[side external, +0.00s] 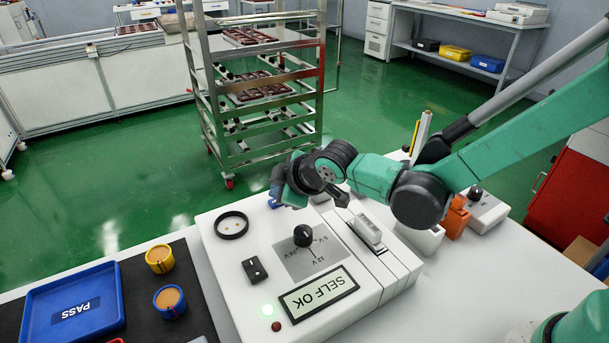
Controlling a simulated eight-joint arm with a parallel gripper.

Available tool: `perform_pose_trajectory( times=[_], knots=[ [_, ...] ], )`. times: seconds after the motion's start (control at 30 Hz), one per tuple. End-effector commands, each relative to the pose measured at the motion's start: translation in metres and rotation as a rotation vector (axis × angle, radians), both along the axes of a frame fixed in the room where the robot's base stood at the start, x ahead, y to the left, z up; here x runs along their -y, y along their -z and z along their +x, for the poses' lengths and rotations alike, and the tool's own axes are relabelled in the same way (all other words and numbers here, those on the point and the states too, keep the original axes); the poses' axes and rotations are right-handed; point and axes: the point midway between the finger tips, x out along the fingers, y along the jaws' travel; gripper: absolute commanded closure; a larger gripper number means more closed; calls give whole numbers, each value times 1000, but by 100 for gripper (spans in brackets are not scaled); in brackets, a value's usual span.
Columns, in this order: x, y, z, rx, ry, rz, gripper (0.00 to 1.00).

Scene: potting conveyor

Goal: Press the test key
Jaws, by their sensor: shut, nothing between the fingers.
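A white test unit (215,262) lies on the bench. Its display (318,292) reads "SELF OK", upside down in this view. A rotary knob (303,236) sits on a grey plate marked with voltages, including 12 V. I cannot tell which is the test key. My gripper (341,199) is shut and empty above the unit's far side, apart from these controls. Its wrist hides part of the far edge.
A black ring (232,225) and a raised grey-white block (367,231) are on the unit. At left are a blue PASS tray (70,308), a yellow-rimmed cup (160,259) and a blue-rimmed cup (170,301). An orange part (456,216) stands right. A rack trolley (255,95) stands behind.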

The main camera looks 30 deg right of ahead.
Motion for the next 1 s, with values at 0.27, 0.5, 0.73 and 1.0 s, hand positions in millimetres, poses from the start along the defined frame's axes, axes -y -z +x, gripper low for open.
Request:
perform_pose_trajectory(
  times=[0.27,0.5,0.73,1.0],
  knots=[
    [0,-7,0,0,0,0,100],
    [0,-11,0,0,0,0,100],
    [0,-33,0,0,0,0,100],
    [0,-55,0,0,0,0,100]
  ],
)
